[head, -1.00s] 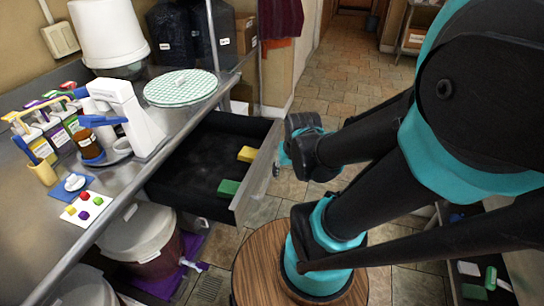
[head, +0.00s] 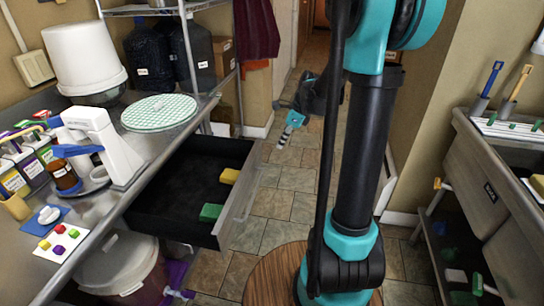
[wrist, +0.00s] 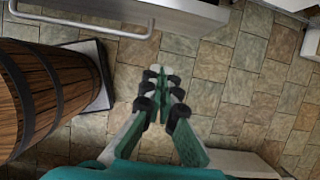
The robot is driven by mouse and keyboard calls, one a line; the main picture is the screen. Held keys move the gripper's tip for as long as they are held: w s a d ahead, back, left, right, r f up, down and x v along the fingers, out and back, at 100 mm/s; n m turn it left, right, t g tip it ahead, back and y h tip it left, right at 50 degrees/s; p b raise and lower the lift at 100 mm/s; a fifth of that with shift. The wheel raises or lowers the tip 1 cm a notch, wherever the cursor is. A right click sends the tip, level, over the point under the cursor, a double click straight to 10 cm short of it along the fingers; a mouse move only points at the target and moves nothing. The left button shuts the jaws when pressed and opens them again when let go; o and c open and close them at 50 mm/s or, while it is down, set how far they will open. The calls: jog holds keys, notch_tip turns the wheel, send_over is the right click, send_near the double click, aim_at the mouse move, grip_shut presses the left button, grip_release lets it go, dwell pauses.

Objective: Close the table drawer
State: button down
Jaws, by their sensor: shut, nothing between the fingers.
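The table drawer (head: 240,192) is pulled out from under the steel table (head: 98,212). Its inside is black and holds a yellow block (head: 229,176) and a green block (head: 210,212) near the front panel. My gripper (head: 282,144) is beyond the drawer's front panel, to its right in the head view, with floor tiles behind it. It looks apart from the drawer. In the wrist view my gripper (wrist: 160,72) has its fingers together and empty over the floor. A grey panel (wrist: 185,10) with a bar handle at the top there looks like the drawer front.
A round wooden barrel (head: 262,280) stands near the drawer and shows at left in the wrist view (wrist: 35,90). A grey sink bench (head: 480,185) stands at right. Tiled floor is clear beyond the drawer.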

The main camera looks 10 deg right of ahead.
jog(key=w+a+f, duration=0.2)
jog(key=a+f, duration=0.5)
jog(key=f, duration=0.2)
jog(key=shift+w, duration=0.3)
jog(key=shift+a+f, duration=0.1)
jog(key=shift+a, duration=0.05)
jog(key=w+a, duration=0.3)
jog(key=a, duration=0.5)
jog(key=w+a, duration=0.3)
jog(key=a, duration=0.6)
jog(key=w+a, duration=0.3)
jog(key=a, duration=0.6)
jog(key=shift+w+a, duration=0.1)
jog(key=shift+w, duration=0.15)
